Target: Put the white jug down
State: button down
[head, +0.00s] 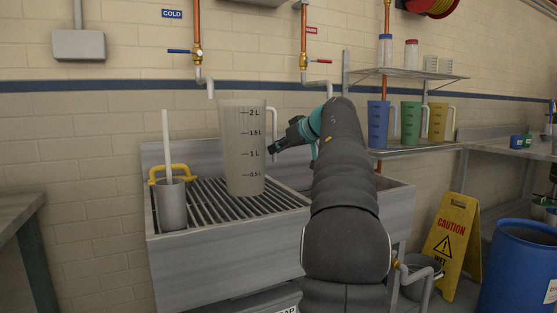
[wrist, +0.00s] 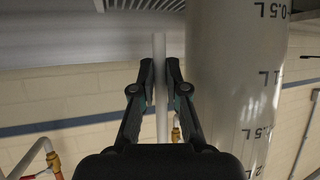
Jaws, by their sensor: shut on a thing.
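The white jug (head: 240,150), translucent with black litre marks, is upright over the slatted grate (head: 200,205) of the steel sink. Its base appears at grate level, but I cannot tell whether it touches the slats. In the wrist view the jug's body (wrist: 235,80) fills the right side, upside down. My gripper (head: 273,149) is at the jug's right side, shut on its handle. In the wrist view the pale handle bar (wrist: 161,110) runs between the two fingers of my gripper (wrist: 160,75). The jug's base is out of the wrist view.
A grey cylinder (head: 172,207) with a white stick stands at the grate's left, near a yellow handle (head: 158,174). Blue (head: 378,125), green (head: 411,124) and yellow (head: 438,122) jugs stand on the right shelf. Taps hang above the sink. Bare slats lie around the jug.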

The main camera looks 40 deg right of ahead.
jog(key=shift+f, duration=1.8)
jog(key=c, duration=1.2)
grip_release()
jog(key=v, duration=1.2)
jog(key=shift+r, duration=0.25)
